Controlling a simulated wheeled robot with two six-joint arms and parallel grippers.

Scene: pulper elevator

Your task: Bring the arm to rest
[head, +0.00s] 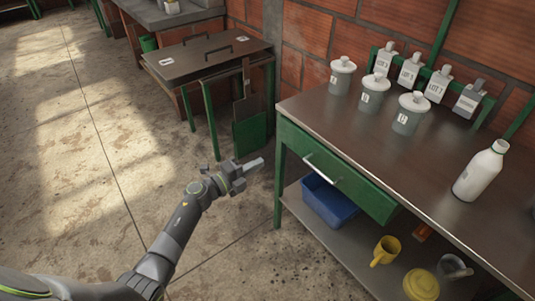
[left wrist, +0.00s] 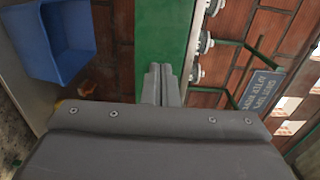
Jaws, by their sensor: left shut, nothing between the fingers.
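My left arm (head: 175,235) reaches up from the lower left in the head view. My left gripper (head: 256,164) is shut and empty, in the air just left of the green workbench. In the left wrist view the shut fingers (left wrist: 163,72) point toward the bench's green drawer front (left wrist: 160,30), and I cannot tell the exact gap. My right gripper does not show in either view.
The workbench (head: 420,150) carries lidded jars (head: 371,93), tagged holders (head: 410,68) and a white bottle (head: 481,172). Its lower shelf holds a blue bin (head: 328,203) and a yellow mug (head: 385,251). A covered table (head: 205,55) stands behind. The floor (head: 80,150) at left is clear.

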